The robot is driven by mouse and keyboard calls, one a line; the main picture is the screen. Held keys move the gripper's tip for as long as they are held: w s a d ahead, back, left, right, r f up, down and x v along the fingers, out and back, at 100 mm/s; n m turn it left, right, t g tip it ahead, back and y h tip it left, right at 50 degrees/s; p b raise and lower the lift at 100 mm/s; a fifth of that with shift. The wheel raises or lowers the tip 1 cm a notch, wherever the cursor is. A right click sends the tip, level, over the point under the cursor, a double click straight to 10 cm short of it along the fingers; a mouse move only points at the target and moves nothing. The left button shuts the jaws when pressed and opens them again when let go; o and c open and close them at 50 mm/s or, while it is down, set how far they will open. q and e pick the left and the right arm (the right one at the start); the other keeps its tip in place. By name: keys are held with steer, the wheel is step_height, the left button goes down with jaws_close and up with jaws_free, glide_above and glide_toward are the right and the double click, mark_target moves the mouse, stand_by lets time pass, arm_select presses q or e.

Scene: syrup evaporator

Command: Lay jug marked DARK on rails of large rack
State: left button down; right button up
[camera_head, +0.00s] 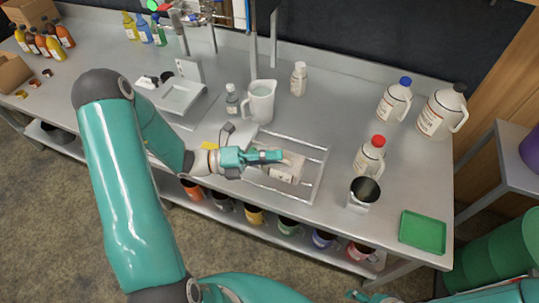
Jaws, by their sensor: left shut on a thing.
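My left gripper (272,156) reaches in from the left and is shut on a pale jug (287,172) with a label. The jug lies on its side over the large wire rack (318,172). The label is too small to read, and my fingers hide part of the jug. I cannot tell whether the jug touches the rails. A small part of what appears to be my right gripper (358,296) shows at the bottom edge; its jaws cannot be made out.
A white pitcher (261,102) stands just behind the rack. A blue-capped jug (395,101), a large jug (440,112) and a green tray (423,231) are farther right.

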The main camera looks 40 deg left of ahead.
mark_target(272, 174)
arm_select(q)
steer(key=shift+f+b, duration=2.3)
steer(key=shift+f, duration=0.1)
steer(key=shift+f+b, duration=0.65)
steer(key=shift+f, duration=0.9)
steer(key=c, duration=1.2)
jaws_free()
steer(key=shift+f, duration=0.1)
steer(key=shift+c, duration=0.9)
steer(key=shift+a, duration=0.1)
steer(key=r+v, duration=0.1)
steer(key=v, duration=0.6)
steer(key=shift+s+a+f+p, duration=0.25)
steer(key=shift+a+f+p, duration=0.05)
steer(key=shift+f+p, duration=0.15)
